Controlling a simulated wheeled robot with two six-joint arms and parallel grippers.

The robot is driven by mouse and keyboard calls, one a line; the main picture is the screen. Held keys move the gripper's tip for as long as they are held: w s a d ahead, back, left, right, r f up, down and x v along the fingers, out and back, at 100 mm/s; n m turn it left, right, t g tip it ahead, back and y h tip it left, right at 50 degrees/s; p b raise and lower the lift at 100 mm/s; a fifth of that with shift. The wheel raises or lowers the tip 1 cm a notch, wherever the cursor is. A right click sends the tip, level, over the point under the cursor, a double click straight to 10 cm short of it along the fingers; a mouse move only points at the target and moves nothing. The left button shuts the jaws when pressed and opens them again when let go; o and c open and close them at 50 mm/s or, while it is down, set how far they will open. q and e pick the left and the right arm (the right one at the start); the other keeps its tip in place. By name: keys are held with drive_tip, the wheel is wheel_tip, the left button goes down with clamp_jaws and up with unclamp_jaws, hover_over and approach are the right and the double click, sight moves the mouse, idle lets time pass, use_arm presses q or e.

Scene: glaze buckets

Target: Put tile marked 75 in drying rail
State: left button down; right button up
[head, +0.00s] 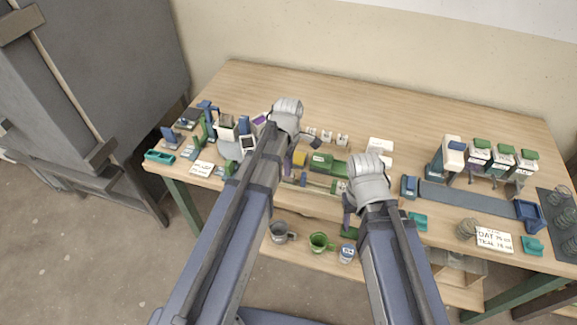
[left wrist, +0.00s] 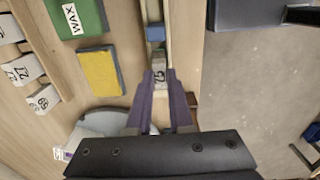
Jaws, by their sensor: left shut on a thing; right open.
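The tile marked 75 (left wrist: 159,76) is between the purple fingertips of my left gripper (left wrist: 160,85), with its number facing the left wrist camera. My left gripper (head: 289,163) is shut on it near the table's front edge; in the head view the tile is mostly hidden by my arm. A long pale rail (head: 320,186), which looks like the drying rail, runs along the front edge; it also shows in the left wrist view (left wrist: 152,12). The tile lines up with its near end; I cannot tell whether they touch. My right gripper (head: 347,212) is open and empty at the front edge.
A blue block (left wrist: 155,32) sits on the rail just beyond the tile. A green WAX box (left wrist: 78,16), a yellow-topped block (left wrist: 100,70) and white tiles marked 27 (left wrist: 22,70) and 69 (left wrist: 43,99) lie beside it. Mugs (head: 320,242) stand on the lower shelf.

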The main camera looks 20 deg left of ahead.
use_arm(q)
drive_tip(key=shift+f+b, duration=0.3)
drive_tip(key=c, duration=0.7)
unclamp_jaws()
drive_tip(key=shift+c, duration=0.2)
drive_tip(key=shift+r, duration=0.1)
wheel_tip(320, 180, up, 7)
drive_tip(key=p, duration=0.7)
